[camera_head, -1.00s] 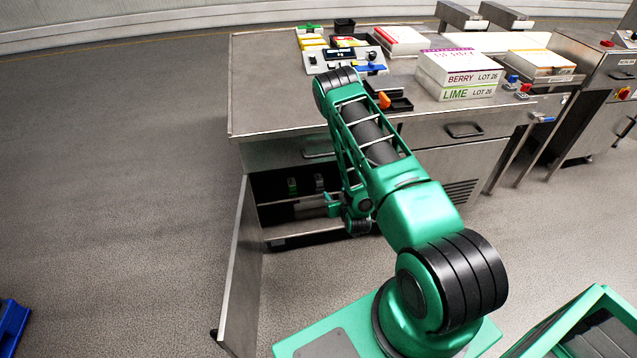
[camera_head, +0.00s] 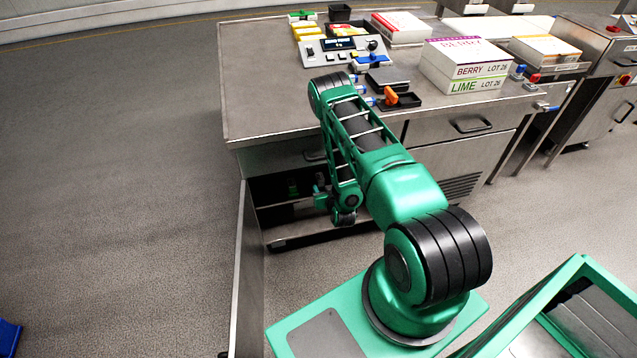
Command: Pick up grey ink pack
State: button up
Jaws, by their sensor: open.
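The ink packs stand inside the dark open cabinet (camera_head: 270,190) under the steel counter. A dark pack with a green mark (camera_head: 293,187) shows dimly to the left of my gripper. What looks like the grey ink pack (camera_head: 319,179) shows only as a small pale patch right at my gripper, mostly hidden by it. My gripper (camera_head: 318,194) is small in the view, open, and at the cabinet mouth in front of that patch. I cannot tell whether its fingers are around the pack or only before it.
The cabinet's open door (camera_head: 240,270) stands on the left, with a low sill (camera_head: 305,237) below the opening. A green-framed bin (camera_head: 545,300) is at lower right.

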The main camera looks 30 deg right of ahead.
aim_at(321, 179)
jog(key=shift+d+x, duration=0.2)
jog(key=shift+x, duration=3)
jog(key=shift+r, duration=0.2)
jog(key=shift+c, duration=0.5)
grip_shut()
